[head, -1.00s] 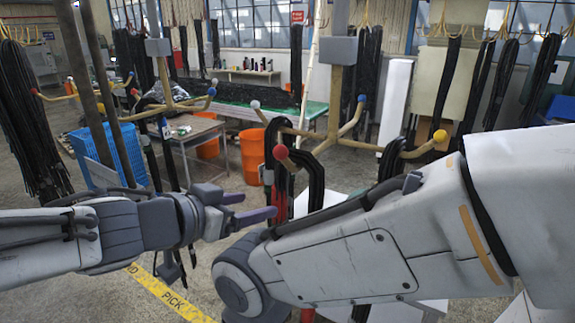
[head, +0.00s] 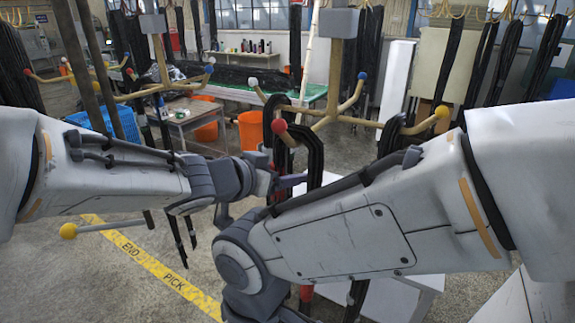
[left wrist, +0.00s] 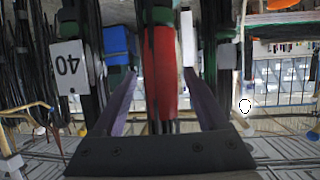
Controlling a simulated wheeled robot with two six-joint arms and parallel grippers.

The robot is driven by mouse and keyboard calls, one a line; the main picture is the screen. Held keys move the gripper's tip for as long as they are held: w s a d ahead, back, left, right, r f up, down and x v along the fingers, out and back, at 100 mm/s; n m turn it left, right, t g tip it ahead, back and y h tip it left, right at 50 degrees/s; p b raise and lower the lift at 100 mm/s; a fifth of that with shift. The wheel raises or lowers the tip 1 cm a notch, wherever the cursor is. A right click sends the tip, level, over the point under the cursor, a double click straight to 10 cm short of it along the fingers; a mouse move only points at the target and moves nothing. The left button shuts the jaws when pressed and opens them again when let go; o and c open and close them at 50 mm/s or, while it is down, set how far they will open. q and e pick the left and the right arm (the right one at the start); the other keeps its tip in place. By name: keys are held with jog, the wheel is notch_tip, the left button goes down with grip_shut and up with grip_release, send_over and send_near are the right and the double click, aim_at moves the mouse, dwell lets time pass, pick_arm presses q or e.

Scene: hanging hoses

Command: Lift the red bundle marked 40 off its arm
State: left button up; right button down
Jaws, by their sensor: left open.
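The red bundle (left wrist: 162,75) runs between the fingers of my left gripper (left wrist: 160,90) in the left wrist view. The fingers stand apart on either side of it, not closed. A white tag marked 40 (left wrist: 68,66) shows upside down to the left, by dark strands; I cannot tell which bundle it belongs to. In the head view my left gripper (head: 288,182) is at the hoses (head: 315,160) hanging under the red-tipped arm (head: 279,126) of the yellow rack. The bundle's red part there is mostly hidden. My right gripper is out of view.
The rack's other arms end in white (head: 254,82), blue (head: 362,76) and yellow (head: 442,111) balls. Another dark bundle (head: 393,132) hangs on the yellow-tipped arm. My right arm crosses the front. A white table (head: 385,290) stands below.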

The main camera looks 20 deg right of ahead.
pick_arm(q)
jog(key=shift+c, duration=0.2)
grip_shut()
dwell(1.1)
jog(key=shift+r, duration=0.2)
